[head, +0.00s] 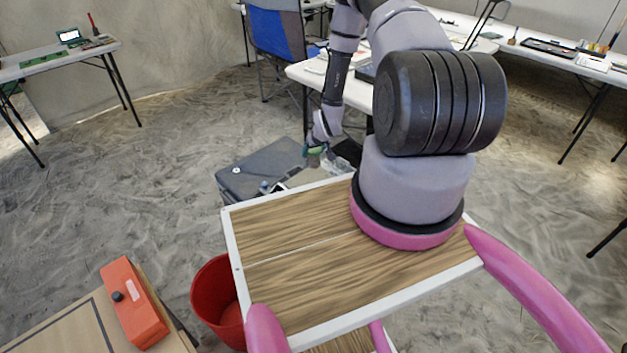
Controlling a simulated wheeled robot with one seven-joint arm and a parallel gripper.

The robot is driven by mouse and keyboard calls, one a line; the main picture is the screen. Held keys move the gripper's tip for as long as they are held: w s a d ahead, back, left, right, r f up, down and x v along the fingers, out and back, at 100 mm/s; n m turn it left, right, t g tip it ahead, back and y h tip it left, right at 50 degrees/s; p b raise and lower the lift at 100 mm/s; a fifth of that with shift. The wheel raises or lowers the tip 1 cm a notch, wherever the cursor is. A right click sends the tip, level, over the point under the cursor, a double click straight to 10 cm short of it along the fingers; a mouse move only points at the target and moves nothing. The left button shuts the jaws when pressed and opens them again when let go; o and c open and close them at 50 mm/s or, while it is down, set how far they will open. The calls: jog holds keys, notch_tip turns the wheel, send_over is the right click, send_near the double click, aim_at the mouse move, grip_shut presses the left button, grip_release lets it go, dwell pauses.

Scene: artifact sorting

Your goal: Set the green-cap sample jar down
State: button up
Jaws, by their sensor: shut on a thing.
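The green-cap sample jar (315,151) shows as a small patch of green at the end of my arm, in the head view. My gripper (314,148) is shut on it, pointing down beyond the far edge of my wooden deck. Most of the jar is hidden by the fingers or too small to make out. Below and to the left is a dark grey case or low surface (250,165). I cannot tell whether the jar touches anything beneath it.
Small items (272,187) lie near the grey surface's front edge, and a clear item (345,154) is right of my gripper. A white table (300,72) and blue chair (277,35) stand behind. A red bucket (213,300) and red box (133,300) are front left.

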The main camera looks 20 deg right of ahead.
aim_at(315, 167)
notch_tip(315, 167, down, 9)
jog(key=shift+f, duration=0.1)
dwell(0.3)
jog(key=shift+f, duration=0.1)
jog(key=o, duration=1.5)
jog(key=shift+c, duration=0.2)
